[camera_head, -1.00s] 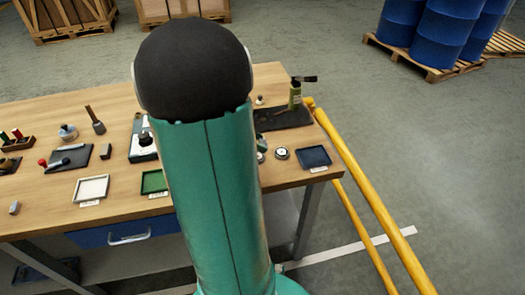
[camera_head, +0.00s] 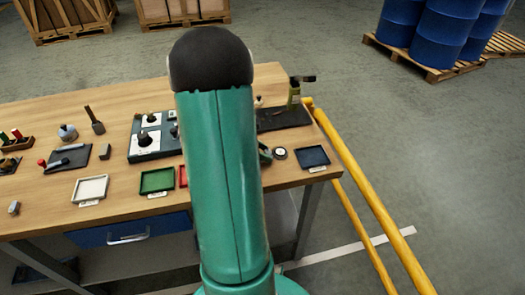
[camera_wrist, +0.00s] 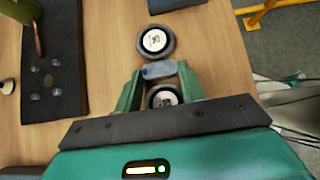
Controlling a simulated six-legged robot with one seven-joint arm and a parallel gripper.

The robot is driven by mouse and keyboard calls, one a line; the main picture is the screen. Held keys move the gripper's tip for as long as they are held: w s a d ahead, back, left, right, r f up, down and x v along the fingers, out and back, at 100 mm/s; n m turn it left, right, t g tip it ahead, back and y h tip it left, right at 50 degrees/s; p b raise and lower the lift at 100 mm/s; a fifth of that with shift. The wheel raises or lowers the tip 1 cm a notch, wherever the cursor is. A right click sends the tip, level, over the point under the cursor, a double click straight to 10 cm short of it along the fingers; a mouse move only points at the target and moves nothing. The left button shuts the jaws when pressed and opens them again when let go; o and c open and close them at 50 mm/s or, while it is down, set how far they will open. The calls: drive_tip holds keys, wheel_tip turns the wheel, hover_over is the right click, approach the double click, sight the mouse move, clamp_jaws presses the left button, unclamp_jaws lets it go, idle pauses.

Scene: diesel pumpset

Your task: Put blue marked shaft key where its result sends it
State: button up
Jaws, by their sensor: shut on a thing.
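In the wrist view my gripper (camera_wrist: 158,80) is shut on a small grey-blue piece with rounded ends, likely the shaft key (camera_wrist: 159,70). One round item (camera_wrist: 155,41) lies beyond the fingertips; the other (camera_wrist: 162,97) shows between the fingers. In the head view my arm hides most of the gripper. A white tray (camera_head: 76,200), a green tray (camera_head: 157,180), a partly hidden red tray (camera_head: 183,176) and a dark blue tray (camera_head: 312,156) line the front edge.
A block with dark knobs (camera_head: 148,145) stands behind the green tray. A yellow rail (camera_head: 365,200) runs beside the bench. Bare wood lies around the round items.

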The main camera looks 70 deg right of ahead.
drive_tip(key=o, duration=1.1)
drive_tip(key=shift+r, duration=0.15)
drive_tip(key=v, duration=1.2)
